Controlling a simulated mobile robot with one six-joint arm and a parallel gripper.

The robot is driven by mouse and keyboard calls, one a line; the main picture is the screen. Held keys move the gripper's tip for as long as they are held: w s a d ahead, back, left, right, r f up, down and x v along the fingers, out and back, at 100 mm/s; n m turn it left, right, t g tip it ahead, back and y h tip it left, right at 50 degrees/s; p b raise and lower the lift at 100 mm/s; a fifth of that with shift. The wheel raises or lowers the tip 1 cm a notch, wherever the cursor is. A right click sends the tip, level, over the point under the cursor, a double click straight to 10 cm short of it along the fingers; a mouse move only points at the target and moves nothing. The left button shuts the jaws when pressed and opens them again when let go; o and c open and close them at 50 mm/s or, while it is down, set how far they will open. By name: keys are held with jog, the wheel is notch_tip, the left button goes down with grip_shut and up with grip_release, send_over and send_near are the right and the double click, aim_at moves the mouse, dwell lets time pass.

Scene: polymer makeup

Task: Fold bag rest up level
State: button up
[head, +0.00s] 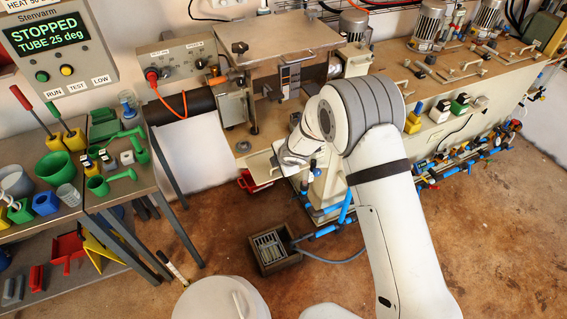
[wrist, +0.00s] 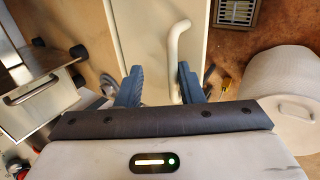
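My gripper (wrist: 158,84) is open in the wrist view, its two blue-grey fingers well apart. A cream panel (wrist: 150,35) lies beyond the fingertips. A pale bent bar (wrist: 174,55) runs along it, near the right finger and inside the gap; I cannot tell if they touch. In the head view, a pale flat plate (head: 262,166) juts low from the machine's front, beside my wrist; it looks like the bag rest, hanging out roughly flat or slightly tilted. My arm hides part of it, and the fingertips are not clear there.
A floor drain box (head: 268,250) with a hose lies below. A white round drum (head: 222,300) stands in front; it also shows in the wrist view (wrist: 275,90). A metal box with a handle (wrist: 32,90) is at left. The tool table (head: 80,205) stands left.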

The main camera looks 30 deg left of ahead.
jog(key=shift+w+d, duration=0.1)
dwell(0.3)
jog(key=p+v, duration=0.1)
jog(key=v, duration=0.6)
jog(key=shift+r, duration=0.25)
jog(key=shift+d, duration=0.15)
